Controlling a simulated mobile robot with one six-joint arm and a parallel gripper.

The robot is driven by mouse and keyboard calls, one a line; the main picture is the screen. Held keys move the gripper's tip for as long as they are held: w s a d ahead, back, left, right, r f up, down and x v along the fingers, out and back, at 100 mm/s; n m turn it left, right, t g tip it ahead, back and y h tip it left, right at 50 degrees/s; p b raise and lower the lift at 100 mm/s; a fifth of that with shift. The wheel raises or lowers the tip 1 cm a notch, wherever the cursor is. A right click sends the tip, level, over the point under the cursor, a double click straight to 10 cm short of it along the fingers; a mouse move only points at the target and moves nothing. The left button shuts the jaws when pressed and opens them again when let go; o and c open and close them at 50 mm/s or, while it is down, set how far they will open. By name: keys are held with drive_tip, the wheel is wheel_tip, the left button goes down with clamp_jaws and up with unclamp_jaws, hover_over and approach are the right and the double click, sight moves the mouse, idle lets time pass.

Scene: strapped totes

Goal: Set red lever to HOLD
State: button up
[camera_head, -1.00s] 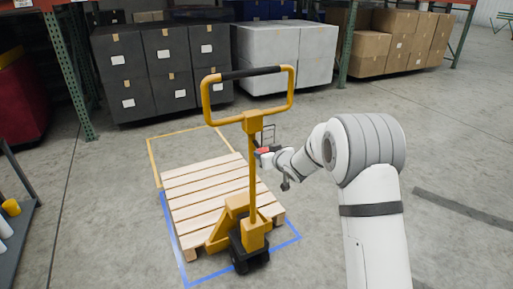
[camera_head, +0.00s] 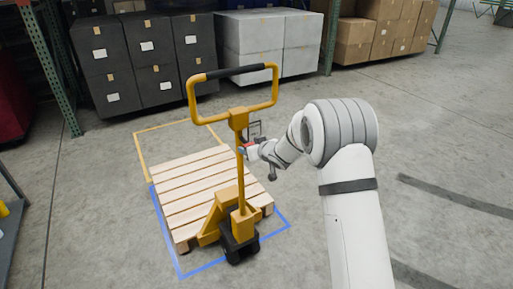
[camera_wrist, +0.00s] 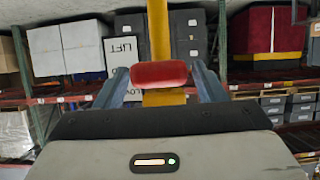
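The yellow pallet jack (camera_head: 236,119) stands at the pallet, with its loop handle upright. The red lever (camera_wrist: 159,74) is on its yellow post (camera_wrist: 157,28) in the wrist view, and a small red bit shows in the head view. My gripper (camera_wrist: 160,72) is open, with one finger on each side of the lever and narrow gaps at its ends. In the head view my gripper (camera_head: 254,150) is close to the post. A white plate (camera_wrist: 121,52) reading LIFT is behind the lever; its other lettering is partly hidden. I cannot read the lever's setting.
A wooden pallet (camera_head: 180,190) lies on the floor within blue and yellow markings. Dark boxes (camera_head: 145,55), pale boxes (camera_head: 270,42) and brown cartons (camera_head: 385,38) stand behind. The floor to the right is open.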

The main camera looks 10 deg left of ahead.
drive_tip(key=v, duration=0.7)
drive_tip(key=shift+s+d+r, duration=0.2)
drive_tip(key=shift+s, duration=0.05)
drive_tip(key=s+d+r+m+g+h, duration=0.1)
drive_tip(key=s+d+r+m+h, duration=0.1)
drive_tip(key=s+d+r+h, duration=0.35)
drive_tip(key=s+d+r+m+g+h, duration=0.1)
drive_tip(key=s+d+r+m+h, duration=0.15)
drive_tip(key=s+d, duration=0.65)
drive_tip(key=s+d+f+m+g, duration=0.1)
drive_tip(key=s+d+g, duration=0.2)
drive_tip(key=s, duration=0.9)
drive_tip(key=s+d+m+g, duration=0.1)
drive_tip(key=s+d+g, duration=0.2)
drive_tip(key=s, duration=1)
drive_tip(key=shift+d+f+m, duration=0.35)
drive_tip(key=shift+d+f, duration=0.05)
drive_tip(key=shift+d, duration=0.05)
